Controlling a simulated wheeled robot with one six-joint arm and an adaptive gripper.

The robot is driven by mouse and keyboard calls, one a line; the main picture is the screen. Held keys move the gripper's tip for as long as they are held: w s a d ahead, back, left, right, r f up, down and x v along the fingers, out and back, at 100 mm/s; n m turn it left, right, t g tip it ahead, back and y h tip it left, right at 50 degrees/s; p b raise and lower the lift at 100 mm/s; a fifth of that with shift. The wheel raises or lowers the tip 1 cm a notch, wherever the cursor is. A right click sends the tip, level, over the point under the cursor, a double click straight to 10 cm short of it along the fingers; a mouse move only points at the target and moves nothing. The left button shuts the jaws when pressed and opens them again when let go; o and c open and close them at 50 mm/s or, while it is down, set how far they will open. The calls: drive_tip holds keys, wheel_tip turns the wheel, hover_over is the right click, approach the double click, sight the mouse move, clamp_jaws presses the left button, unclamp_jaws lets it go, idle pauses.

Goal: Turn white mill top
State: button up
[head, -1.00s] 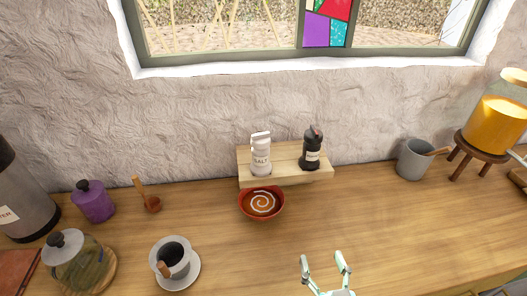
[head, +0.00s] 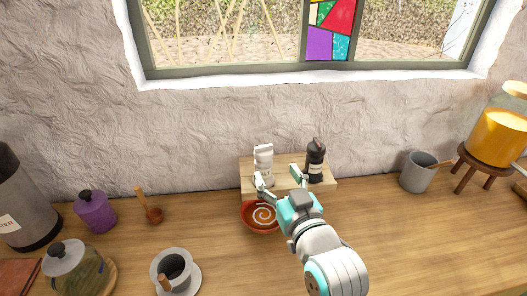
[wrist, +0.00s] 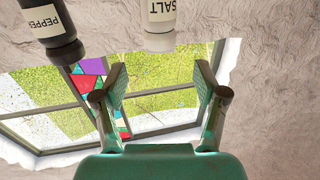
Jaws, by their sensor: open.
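The white salt mill (head: 264,160) stands upright on a small wooden riser (head: 247,184) against the wall.
A black pepper mill (head: 315,162) stands right of the white one on the riser. A red bowl of soup (head: 262,216) sits just in front, close under my gripper. A grey mug (head: 418,172) is to the right. The counter at front right is clear.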

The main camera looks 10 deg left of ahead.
sight(267, 158)
drive_tip(key=x, duration=0.9)
drive_tip(key=shift+w+a, duration=0.1)
drive_tip(key=shift+w, duration=0.1)
drive_tip(key=c, duration=1.2)
